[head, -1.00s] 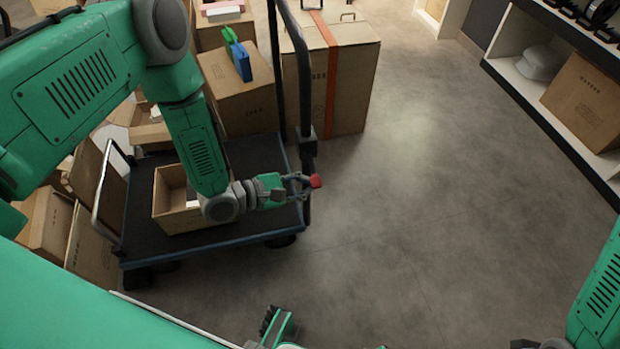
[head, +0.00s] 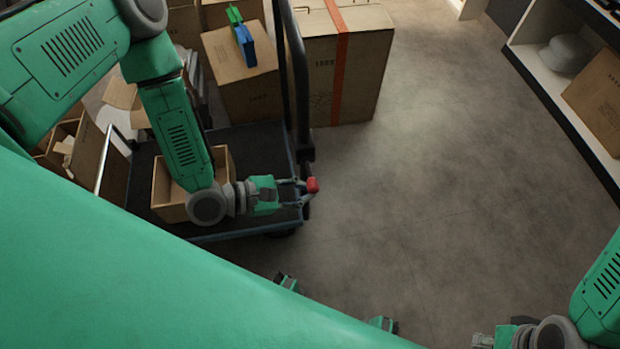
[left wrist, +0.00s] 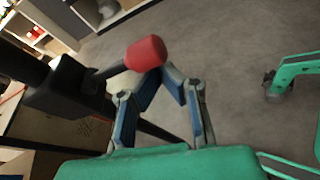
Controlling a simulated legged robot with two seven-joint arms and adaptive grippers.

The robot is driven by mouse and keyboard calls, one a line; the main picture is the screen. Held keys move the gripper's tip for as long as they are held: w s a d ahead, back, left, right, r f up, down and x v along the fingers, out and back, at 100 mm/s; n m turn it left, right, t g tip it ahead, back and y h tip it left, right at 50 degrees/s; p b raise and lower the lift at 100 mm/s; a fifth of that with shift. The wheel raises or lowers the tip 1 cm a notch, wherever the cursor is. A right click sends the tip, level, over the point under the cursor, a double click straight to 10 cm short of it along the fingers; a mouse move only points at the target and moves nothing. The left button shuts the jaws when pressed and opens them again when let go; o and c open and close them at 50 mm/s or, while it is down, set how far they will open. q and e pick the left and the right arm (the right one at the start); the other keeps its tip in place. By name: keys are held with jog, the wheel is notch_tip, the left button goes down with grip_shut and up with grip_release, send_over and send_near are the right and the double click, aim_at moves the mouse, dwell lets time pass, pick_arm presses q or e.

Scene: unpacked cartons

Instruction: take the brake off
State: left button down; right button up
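The brake seems to be the lever with a red knob (head: 313,185) at the right side of the dark flatbed cart (head: 262,150). In the left wrist view the red knob (left wrist: 146,54) ends a short dark lever from a black bracket (left wrist: 58,88). My left gripper (head: 304,187) reaches over the cart to the knob. In the left wrist view its fingertips (left wrist: 162,74) converge close together, right at the knob's near side. Whether they touch the knob is unclear. My right gripper (head: 500,338) is only partly in view at the bottom right edge.
An open carton (head: 172,198) sits on the cart under my left forearm. A tall carton with an orange strap (head: 365,70) stands behind the cart. Shelves (head: 545,85) line the right side. The floor (head: 430,170) between is clear.

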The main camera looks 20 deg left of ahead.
aim_at(309, 186)
pick_arm(q)
jog(key=shift+s+d+r+n+g, duration=0.15)
jog(key=shift+r+n, duration=0.15)
jog(key=shift+r, duration=0.2)
jog(key=shift+s+a+r+n+g, duration=0.15)
jog(key=shift+r+n, duration=0.15)
jog(key=shift+r, duration=0.2)
jog(key=shift+w+d+r, duration=0.1)
jog(key=shift+w, duration=0.05)
jog(key=shift+r+p, duration=0.6)
jog(key=shift+r, duration=0.1)
